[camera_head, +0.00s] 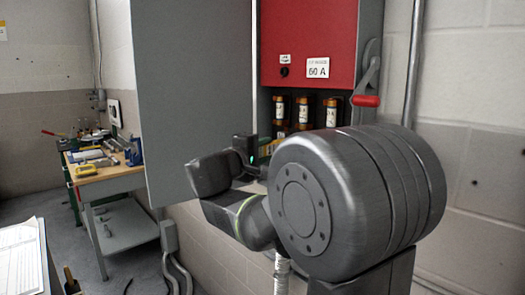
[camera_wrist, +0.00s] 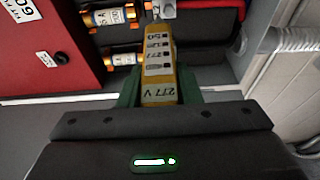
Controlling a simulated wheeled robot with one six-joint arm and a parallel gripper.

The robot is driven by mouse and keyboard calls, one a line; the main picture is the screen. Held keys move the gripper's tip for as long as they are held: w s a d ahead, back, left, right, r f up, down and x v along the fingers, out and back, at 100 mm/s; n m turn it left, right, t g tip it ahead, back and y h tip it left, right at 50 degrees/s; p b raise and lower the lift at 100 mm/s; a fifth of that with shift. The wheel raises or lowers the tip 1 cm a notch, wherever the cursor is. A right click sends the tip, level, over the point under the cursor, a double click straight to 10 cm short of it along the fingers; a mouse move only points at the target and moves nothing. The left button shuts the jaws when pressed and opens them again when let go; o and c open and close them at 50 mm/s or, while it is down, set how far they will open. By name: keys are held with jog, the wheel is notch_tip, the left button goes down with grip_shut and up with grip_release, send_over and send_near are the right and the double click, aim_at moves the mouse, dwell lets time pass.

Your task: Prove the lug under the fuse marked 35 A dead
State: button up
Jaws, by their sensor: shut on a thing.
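My gripper (camera_wrist: 158,92) is shut on a yellow tester (camera_wrist: 157,60) in the wrist view, with a green finger on each side. The tester bears a 277 V label and a column of markings. Its far end reaches into the open switch box, close to a small metal lug (camera_wrist: 166,8); I cannot tell whether they touch. Two fuses (camera_wrist: 110,17) (camera_wrist: 124,58) lie left of the tester; their ratings are too blurred to read surely. In the head view three fuses (camera_head: 304,110) stand in a row below the red panel. My arm hides the lugs below them.
The red panel (camera_head: 305,45) carries a 60 A label (camera_head: 318,68). The box's grey door (camera_head: 192,95) stands open at left. A red-gripped handle (camera_head: 366,100) is on the box's right side. A workbench (camera_head: 105,175) with tools stands far left.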

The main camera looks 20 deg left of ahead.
jog(key=shift+w+d, duration=0.25)
jog(key=shift+w, duration=0.3)
dwell(0.7)
jog(key=shift+b, duration=0.65)
dwell(1.3)
jog(key=s+a+b, duration=0.1)
jog(key=s+a, duration=0.1)
jog(key=s, duration=0.4)
jog(key=shift+s+a+b, duration=0.25)
jog(key=shift+a+b, duration=0.05)
jog(key=shift+a, duration=0.05)
dwell(0.5)
